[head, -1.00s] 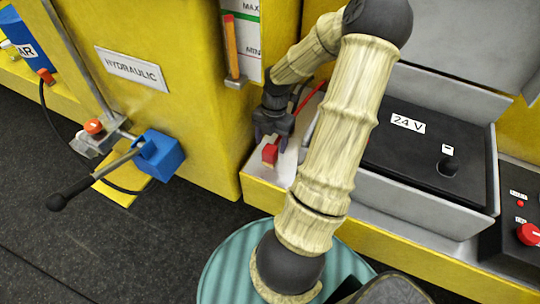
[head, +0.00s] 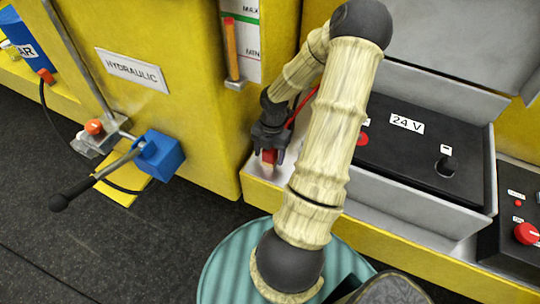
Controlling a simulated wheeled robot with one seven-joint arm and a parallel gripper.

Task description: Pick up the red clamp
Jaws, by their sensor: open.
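The red clamp (head: 269,156) sits on the pale ledge beside the yellow cabinet, left of the battery box. My gripper (head: 267,157) is right at it, with its dark fingers pointing down on either side of the clamp. The fingers are open. Whether they touch the clamp is too small to tell. The clamp's upper part is hidden by my gripper.
An open grey box with a black battery marked 24 V (head: 420,150) stands to the right of my arm. A red cable (head: 301,106) runs behind my gripper. The yellow hydraulic cabinet (head: 190,120) rises close on the left, with a blue block (head: 160,157) and lever.

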